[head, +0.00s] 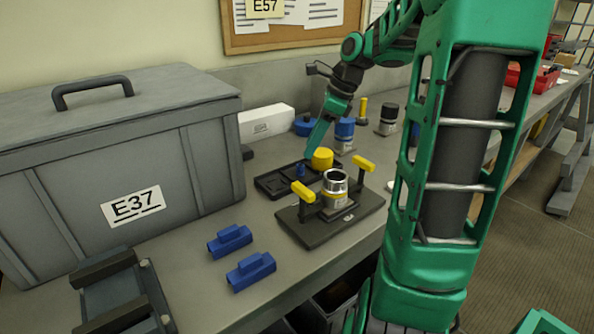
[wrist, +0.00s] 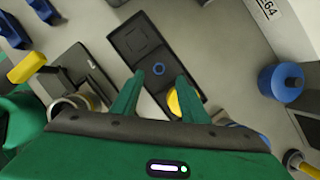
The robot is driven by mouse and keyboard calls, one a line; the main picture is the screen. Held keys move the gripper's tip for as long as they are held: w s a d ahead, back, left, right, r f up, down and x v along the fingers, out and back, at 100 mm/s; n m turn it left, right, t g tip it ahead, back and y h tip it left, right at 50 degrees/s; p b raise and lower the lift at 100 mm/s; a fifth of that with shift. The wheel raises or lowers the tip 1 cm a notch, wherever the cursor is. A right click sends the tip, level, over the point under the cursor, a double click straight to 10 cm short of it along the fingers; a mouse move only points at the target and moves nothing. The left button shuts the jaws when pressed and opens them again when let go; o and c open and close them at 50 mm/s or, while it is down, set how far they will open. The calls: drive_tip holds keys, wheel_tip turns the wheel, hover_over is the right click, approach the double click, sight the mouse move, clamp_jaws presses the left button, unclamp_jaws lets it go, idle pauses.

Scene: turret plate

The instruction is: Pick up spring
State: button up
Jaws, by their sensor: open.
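A yellow round part (head: 322,157) stands at the tray's right end and is partly hidden by a finger in the wrist view.
A black plate (head: 330,220) with yellow handles and a metal cylinder stands in front of the tray. Two blue blocks (head: 250,270) lie front left. Blue parts (head: 344,132) stand behind. A large grey case (head: 120,165) fills the left.

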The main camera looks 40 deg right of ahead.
sight(300, 165)
drive_tip(key=shift+x, duration=3.3)
drive_tip(key=shift+c, duration=0.3)
clamp_jaws()
